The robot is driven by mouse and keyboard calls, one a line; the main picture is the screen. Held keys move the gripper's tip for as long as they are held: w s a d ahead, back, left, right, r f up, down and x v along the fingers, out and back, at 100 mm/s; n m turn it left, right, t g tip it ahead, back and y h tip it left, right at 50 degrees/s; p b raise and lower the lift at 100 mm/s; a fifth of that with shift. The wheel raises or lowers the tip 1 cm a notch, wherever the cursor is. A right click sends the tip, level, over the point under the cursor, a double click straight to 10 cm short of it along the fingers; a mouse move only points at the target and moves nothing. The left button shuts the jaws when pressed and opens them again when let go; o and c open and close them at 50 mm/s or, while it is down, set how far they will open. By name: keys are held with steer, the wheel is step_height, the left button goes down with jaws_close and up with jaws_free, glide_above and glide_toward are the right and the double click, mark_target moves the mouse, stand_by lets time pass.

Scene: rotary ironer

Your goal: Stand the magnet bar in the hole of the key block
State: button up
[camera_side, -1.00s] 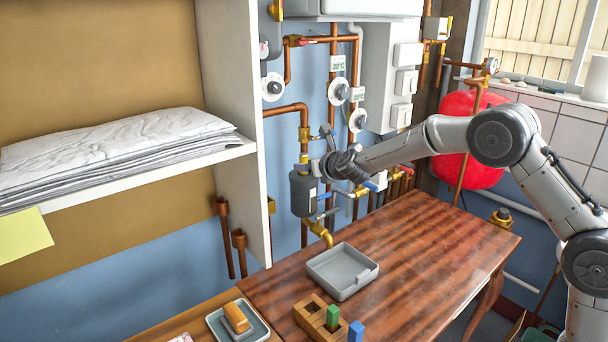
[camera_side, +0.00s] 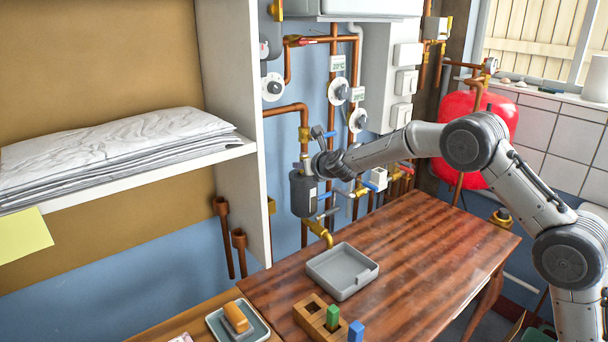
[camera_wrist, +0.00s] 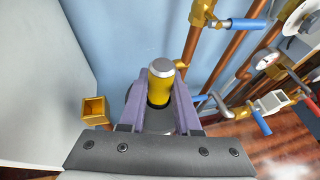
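The key block (camera_side: 309,316) is a wooden block with square holes at the front of the table, with a green peg (camera_side: 333,316) in it. A blue peg (camera_side: 356,331) stands at its right end; whether it is in a hole is unclear. My gripper (camera_side: 318,166) is at the top of a dark cylindrical canister (camera_side: 302,194) on the wall pipes. In the wrist view, a brass-yellow cylinder with a silver cap (camera_wrist: 161,84) shows between my fingertips (camera_wrist: 158,100). It may be the magnet bar. I cannot tell whether the fingers press on it.
A grey open tray (camera_side: 342,272) sits on the table (camera_side: 420,245) behind the key block. A smaller tray (camera_side: 258,331) holds an orange and grey item at left. Copper pipes (camera_side: 333,120) and valves crowd my gripper. A white shelf panel (camera_side: 236,120) stands left. The table's right side is clear.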

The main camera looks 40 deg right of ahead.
jaws_close()
steer(key=shift+r, duration=0.1)
steer(key=shift+r, duration=4.95)
steer(key=shift+s, duration=0.1)
